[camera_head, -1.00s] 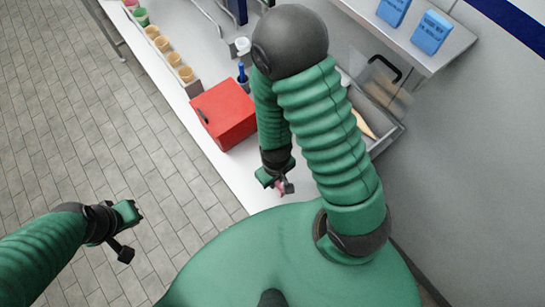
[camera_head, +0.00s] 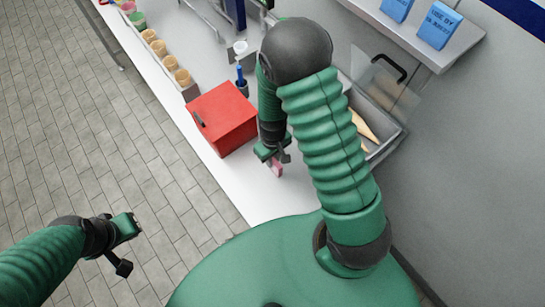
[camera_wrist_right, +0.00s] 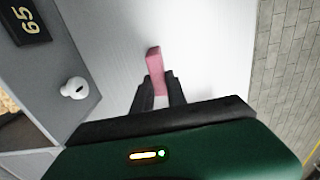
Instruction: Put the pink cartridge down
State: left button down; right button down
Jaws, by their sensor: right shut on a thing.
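The pink cartridge (camera_wrist_right: 154,62) is a small block held between the dark fingers of my right gripper (camera_wrist_right: 160,88) in the right wrist view. In the head view the pink cartridge (camera_head: 276,168) shows at the tip of my right gripper (camera_head: 272,157), over the white counter (camera_head: 245,185). I cannot tell whether it touches the counter. My left gripper (camera_head: 127,245) hangs at the lower left over the floor, away from the counter, with its fingers apart and nothing between them.
A red box (camera_head: 222,117) stands just left of my right gripper. A metal tray (camera_head: 390,140) with cones lies to its right. A blue item in a dark cup (camera_head: 242,87) and several tan cups (camera_head: 167,62) stand farther back. The near counter is clear.

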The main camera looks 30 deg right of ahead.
jog(key=shift+w+a+f, duration=0.1)
jog(key=shift+f, duration=0.05)
jog(key=c, duration=1.3)
grip_release()
jog(key=shift+c, duration=0.2)
